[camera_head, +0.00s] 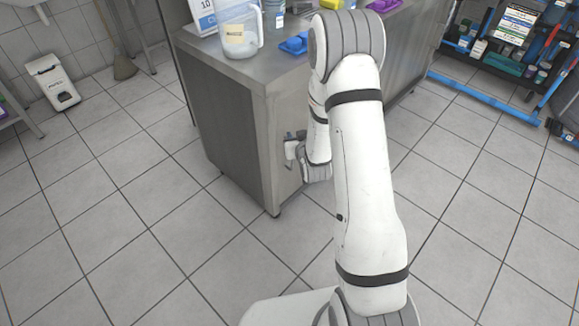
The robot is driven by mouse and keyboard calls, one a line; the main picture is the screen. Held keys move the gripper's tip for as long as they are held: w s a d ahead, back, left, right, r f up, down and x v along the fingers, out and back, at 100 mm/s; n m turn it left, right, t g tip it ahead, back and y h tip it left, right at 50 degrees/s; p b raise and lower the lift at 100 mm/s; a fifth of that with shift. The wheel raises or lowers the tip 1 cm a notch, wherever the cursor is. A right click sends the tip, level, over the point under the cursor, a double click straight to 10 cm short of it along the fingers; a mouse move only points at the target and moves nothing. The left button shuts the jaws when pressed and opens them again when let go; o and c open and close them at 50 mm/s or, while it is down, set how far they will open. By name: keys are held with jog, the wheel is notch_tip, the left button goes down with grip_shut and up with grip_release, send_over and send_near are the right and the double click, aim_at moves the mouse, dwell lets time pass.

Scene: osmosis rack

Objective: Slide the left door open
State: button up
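A stainless steel cabinet (222,120) stands ahead of me with its left end panel facing me. Its door side runs back to the right from the near corner; a narrow strip of the left door side (282,180) shows, and most of it is hidden behind my arm. My gripper (291,143) is small in view, close to the door side near the cabinet's left corner. I cannot tell if it touches the door or a handle, and its fingers are too small to read. No gap in the door is visible.
On the worktop (190,40) stand a clear jug (241,33), a blue item (293,43) and a white sign (202,14). A white bin (53,82) stands at the left wall. A tool rack (510,50) with a blue frame is at right. Tiled floor around is clear.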

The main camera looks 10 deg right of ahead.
jog(key=s+f+t+b, duration=0.3)
jog(key=f+t+b, duration=0.15)
jog(key=f, duration=1.05)
jog(key=w+b, duration=0.2)
jog(key=w, duration=0.5)
jog(key=shift+a+y, duration=0.3)
jog(key=shift+w+f+g, duration=0.1)
jog(key=shift+g, duration=0.15)
jog(key=shift+c, duration=0.5)
grip_shut()
